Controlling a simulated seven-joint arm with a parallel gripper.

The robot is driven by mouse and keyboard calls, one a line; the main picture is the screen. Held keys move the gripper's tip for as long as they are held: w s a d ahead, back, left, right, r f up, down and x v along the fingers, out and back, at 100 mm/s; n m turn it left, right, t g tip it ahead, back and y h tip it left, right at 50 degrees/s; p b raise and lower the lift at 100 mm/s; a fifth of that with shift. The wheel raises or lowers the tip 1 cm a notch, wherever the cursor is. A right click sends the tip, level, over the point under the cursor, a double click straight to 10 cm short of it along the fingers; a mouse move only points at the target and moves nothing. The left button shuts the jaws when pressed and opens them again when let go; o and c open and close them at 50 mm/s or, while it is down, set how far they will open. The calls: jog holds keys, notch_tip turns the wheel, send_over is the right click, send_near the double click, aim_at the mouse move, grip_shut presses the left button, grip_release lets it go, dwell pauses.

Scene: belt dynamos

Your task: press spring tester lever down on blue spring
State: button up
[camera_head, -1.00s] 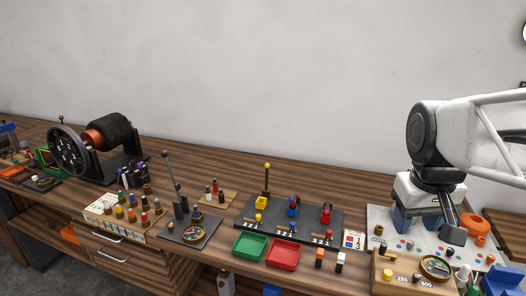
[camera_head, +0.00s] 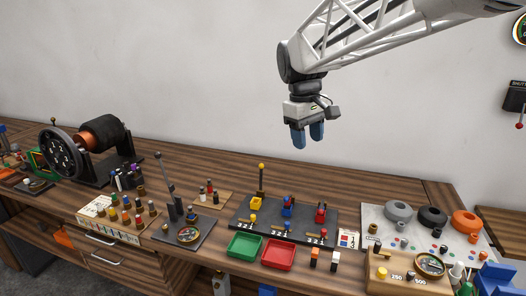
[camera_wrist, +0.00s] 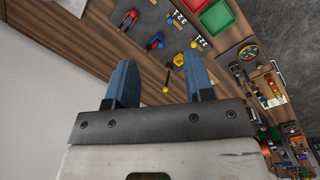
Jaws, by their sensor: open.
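The likely spring tester is a dark plate with a round brass-rimmed gauge (camera_head: 188,235) and a tall dark upright lever (camera_head: 168,176), left of centre on the bench. The gauge also shows at the right of the wrist view (camera_wrist: 249,52). A blue spring cannot be made out clearly at this size; small coloured pieces stand in a cream rack (camera_head: 97,222) left of the tester. My gripper (camera_head: 308,143) is open and empty, with blue fingers pointing down, high above the bench and well right of the tester.
A dark board with yellow, blue and red stations (camera_head: 287,207) stands right of the tester, with a yellow-tipped post (camera_head: 262,178). Green (camera_head: 245,246) and red (camera_head: 278,254) trays lie in front. A black dynamo (camera_head: 104,137) stands left. Rings lie at right.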

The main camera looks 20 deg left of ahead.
jog(key=w+a+n, duration=0.3)
jog(key=w+a, duration=0.1)
jog(key=a, duration=0.9)
jog(key=n+h, duration=0.3)
jog(key=n, duration=0.4)
send_near(159, 158)
jog(key=f, duration=0.3)
jog(key=shift+w+d, duration=0.2)
jog(key=shift+w, duration=0.05)
jog(key=shift+f, duration=0.1)
jog(key=shift+x, duration=3.9)
jog(key=shift+w, duration=0.1)
jog(key=shift+c, duration=0.4)
grip_shut()
